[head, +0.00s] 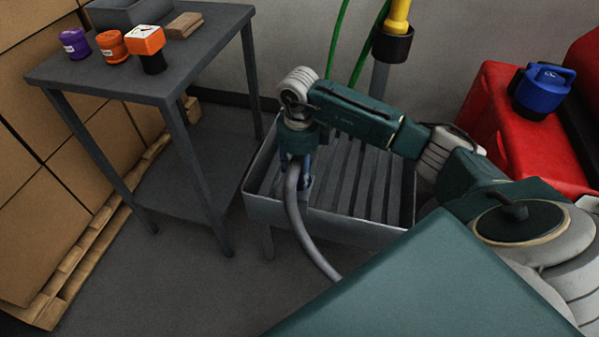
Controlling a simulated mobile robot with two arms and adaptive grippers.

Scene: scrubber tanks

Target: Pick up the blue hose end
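My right arm reaches in from the right, and its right gripper (297,182) points down over the near left corner of a grey slatted basin (335,219). A grey hose (305,235) runs up between its fingers, from below the basin's front rim. Bluish parts show on both sides of the hose there. I cannot tell how much of this is gripper fingers and how much is the blue hose end, or whether the fingers press on it. My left gripper is not in view.
A grey table (205,50) at the left holds a purple cap, two orange ones and a brown block. Boxes on a pallet (85,250) stand far left. A blue cap (543,88) sits on a red machine (500,120) at right. Green hoses and a yellow-black fitting (394,40) hang behind the basin.

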